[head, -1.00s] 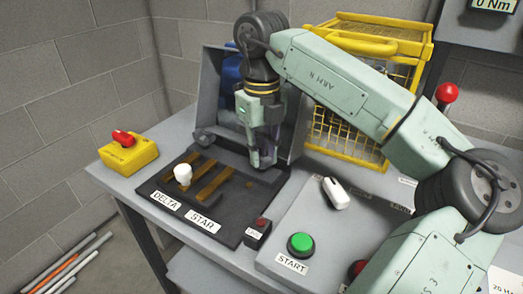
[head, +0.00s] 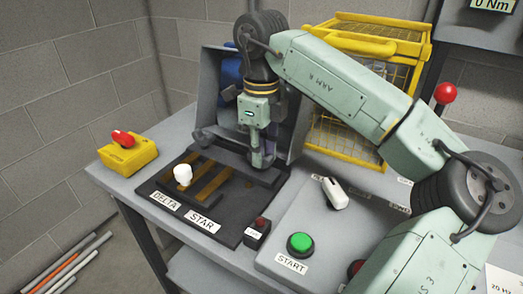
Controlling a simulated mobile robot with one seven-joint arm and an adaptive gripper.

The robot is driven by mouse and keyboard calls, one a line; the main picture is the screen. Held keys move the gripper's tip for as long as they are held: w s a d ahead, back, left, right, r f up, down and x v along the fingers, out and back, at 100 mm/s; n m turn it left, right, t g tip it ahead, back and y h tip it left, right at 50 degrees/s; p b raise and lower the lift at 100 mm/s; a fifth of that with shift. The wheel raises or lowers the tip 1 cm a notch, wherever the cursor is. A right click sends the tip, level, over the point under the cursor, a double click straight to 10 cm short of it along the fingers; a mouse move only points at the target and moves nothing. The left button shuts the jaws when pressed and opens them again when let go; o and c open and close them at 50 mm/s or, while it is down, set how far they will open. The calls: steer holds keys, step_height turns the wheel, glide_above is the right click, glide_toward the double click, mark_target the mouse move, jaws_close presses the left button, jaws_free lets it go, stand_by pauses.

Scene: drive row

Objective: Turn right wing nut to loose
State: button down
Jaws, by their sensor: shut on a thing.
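My gripper (head: 262,160) points down at the back right of the dark terminal board (head: 225,228), in front of the upright grey cover (head: 217,100). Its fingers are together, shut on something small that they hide. The right wing nut cannot be made out; it is presumably the thing between the fingers. A small dark grey part (head: 201,137), perhaps the left wing nut, shows at the left of the cover's foot. I cannot tell from this view how far the held part is turned.
Brass bars and a white knob (head: 182,175) are on the board, by DELTA and STAR labels. A yellow box with a red switch (head: 124,138) stands left. A yellow cage (head: 340,135) stands behind right. A green START button (head: 300,245) and white lever (head: 335,193) are front right.

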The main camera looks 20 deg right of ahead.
steer(key=c, duration=1.4)
jaws_free()
steer(key=shift+c, duration=0.2)
steer(key=shift+r, duration=0.1)
step_height(320, 180, up, 12)
